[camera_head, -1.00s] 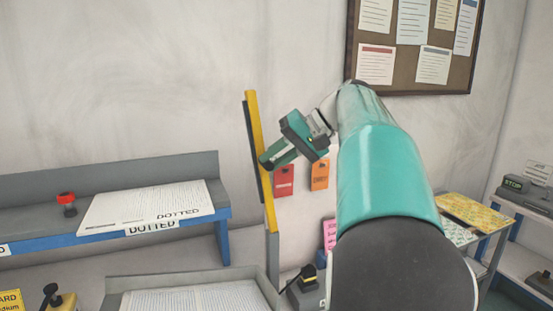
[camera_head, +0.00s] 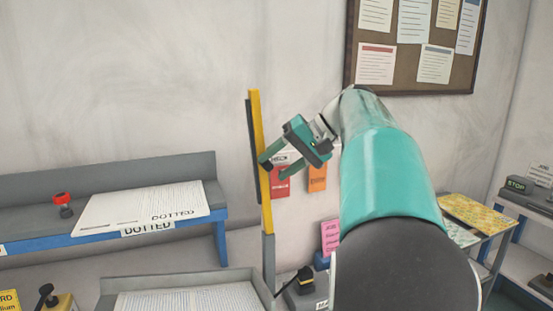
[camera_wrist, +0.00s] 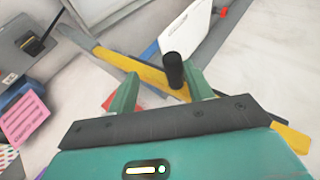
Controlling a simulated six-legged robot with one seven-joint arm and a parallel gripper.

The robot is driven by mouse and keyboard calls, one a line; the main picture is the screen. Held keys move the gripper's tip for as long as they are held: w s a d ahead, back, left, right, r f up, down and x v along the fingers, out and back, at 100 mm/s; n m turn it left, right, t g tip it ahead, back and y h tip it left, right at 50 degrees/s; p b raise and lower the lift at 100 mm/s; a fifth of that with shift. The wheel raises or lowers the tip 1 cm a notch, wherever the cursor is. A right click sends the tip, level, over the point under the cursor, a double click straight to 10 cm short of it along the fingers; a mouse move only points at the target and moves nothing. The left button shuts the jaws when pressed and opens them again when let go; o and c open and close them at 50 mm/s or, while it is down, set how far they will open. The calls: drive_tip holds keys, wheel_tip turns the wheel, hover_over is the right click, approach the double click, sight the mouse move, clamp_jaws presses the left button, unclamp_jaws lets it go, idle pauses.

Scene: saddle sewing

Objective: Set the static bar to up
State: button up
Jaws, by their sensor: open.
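The likely static bar, a long yellow bar (camera_head: 256,120) with a dark strip along its left side, stands nearly upright on a grey post (camera_head: 269,255) in the head view. It also crosses the wrist view diagonally as a yellow strip (camera_wrist: 140,70). A black cylindrical knob (camera_wrist: 174,70) shows in front of it in the wrist view. My green gripper (camera_head: 274,168) is open at the bar's mid-height, one finger overlapping the bar in the picture. In the wrist view my gripper (camera_wrist: 163,76) has the knob between its fingers, nearer the right one. I cannot tell whether they touch.
A red tag (camera_head: 280,188) and an orange tag (camera_head: 317,180) hang on the wall behind. A shelf (camera_head: 190,165) with a "DOTTED" sheet stands left. A grey tray (camera_head: 150,281) with paper lies below. A lever box (camera_head: 303,292) and pink card (camera_head: 330,236) stand lower right.

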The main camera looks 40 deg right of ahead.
drive_tip(key=shift+o, duration=0.2)
drive_tip(key=shift+d+f, duration=0.15)
drive_tip(key=v, duration=1.3)
drive_tip(key=shift+s+r, duration=0.15)
drive_tip(key=shift+r, duration=0.35)
